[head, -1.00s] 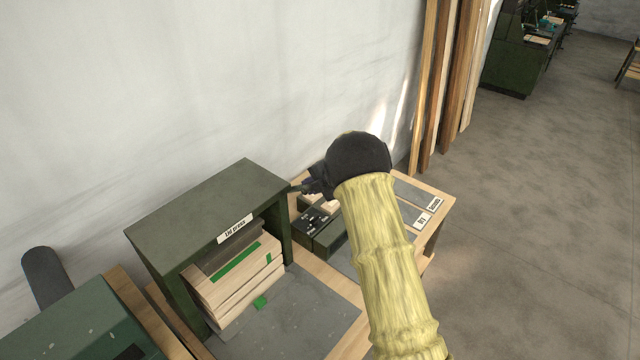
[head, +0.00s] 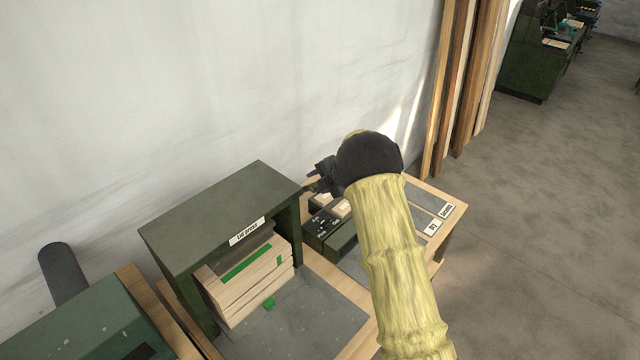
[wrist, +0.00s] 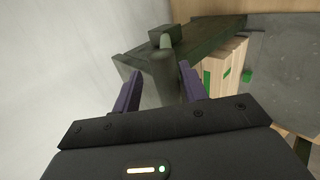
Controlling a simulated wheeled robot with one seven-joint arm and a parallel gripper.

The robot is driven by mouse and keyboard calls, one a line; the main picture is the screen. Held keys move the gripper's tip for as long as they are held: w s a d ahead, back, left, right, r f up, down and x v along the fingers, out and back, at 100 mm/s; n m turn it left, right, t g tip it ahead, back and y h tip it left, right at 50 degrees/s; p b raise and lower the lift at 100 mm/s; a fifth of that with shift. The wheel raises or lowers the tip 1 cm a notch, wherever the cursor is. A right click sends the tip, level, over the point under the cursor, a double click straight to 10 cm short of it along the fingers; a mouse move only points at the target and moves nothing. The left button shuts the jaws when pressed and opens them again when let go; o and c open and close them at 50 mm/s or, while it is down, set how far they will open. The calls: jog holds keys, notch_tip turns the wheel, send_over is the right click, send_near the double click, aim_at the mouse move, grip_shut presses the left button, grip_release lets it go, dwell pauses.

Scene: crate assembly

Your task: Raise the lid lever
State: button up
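The dark green lid press (head: 215,205) stands on the bench with a label on its front edge. A stack of pale wood crate parts (head: 250,285) with green marks sits inside it. My gripper (head: 312,185) is beside the press's right end, mostly hidden behind my wrist. In the wrist view, a grey-green round lever (wrist: 163,75) at the end of the press lies between the two fingers of my gripper (wrist: 158,88). The fingers are apart, with a gap on the left side; I cannot tell whether the right finger touches the lever. The lever is not clear in the head view.
A dark box with small parts (head: 325,225) and labelled grey mats (head: 430,207) lie to the right of the press. A wall (head: 200,90) is close behind. A green machine (head: 90,325) stands at the lower left. Wooden boards (head: 465,80) lean at the right.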

jog(key=shift+s+d+f, duration=0.1)
jog(key=shift+d, duration=0.05)
jog(key=shift+s+d+r, duration=0.2)
jog(key=shift+d+r, duration=0.05)
jog(key=b+v, duration=0.4)
jog(key=v, duration=1.2)
jog(key=shift+r+b, duration=0.2)
jog(key=shift+b, duration=0.2)
jog(key=s+d+f+m+t+h+b, duration=0.1)
jog(key=s+d+m+h, duration=0.3)
jog(key=m, duration=0.5)
jog(key=s+d+f+m+t+h, duration=0.1)
jog(key=s+d+m+t+h, duration=0.15)
jog(key=s+m, duration=0.5)
jog(key=s+a+f+m+g, duration=0.1)
jog(key=s+f+m+g, duration=0.2)
jog(key=s, duration=0.6)
jog(key=s+a+f+m+g, duration=0.2)
jog(key=s+f+m+g, duration=0.2)
jog(key=s+m, duration=0.3)
jog(key=s, duration=0.3)
jog(key=shift+f+g+b, duration=0.2)
jog(key=shift+g+b, duration=0.15)
